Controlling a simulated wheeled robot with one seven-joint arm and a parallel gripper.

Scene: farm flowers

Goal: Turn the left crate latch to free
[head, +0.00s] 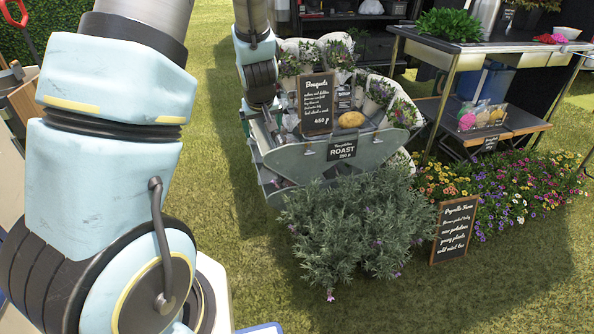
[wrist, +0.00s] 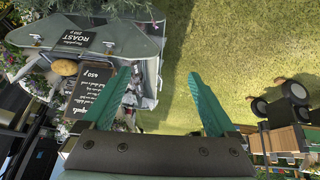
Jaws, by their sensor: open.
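The grey-green crate (head: 300,165) stands on the grass with a black "ROAST" sign on its front panel. A small metal fitting, apparently the left latch (head: 281,151), sits on the left part of that panel; its exact turn is too small to tell. In the wrist view the crate (wrist: 140,38) is at the upper left, and what looks like the same latch (wrist: 121,41) shows near its right end. My gripper (wrist: 159,73) is open and empty, its green fingers spread over grass beside the crate's end, apart from the latch. In the head view my arm hides part of the crate's left side.
A chalkboard (head: 317,104), a yellow potato-like item (head: 351,119) and potted flowers crowd the crate's top. A lavender bush (head: 355,225) covers its lower front. A table (head: 475,45) stands to the right. Grass left of the crate is open.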

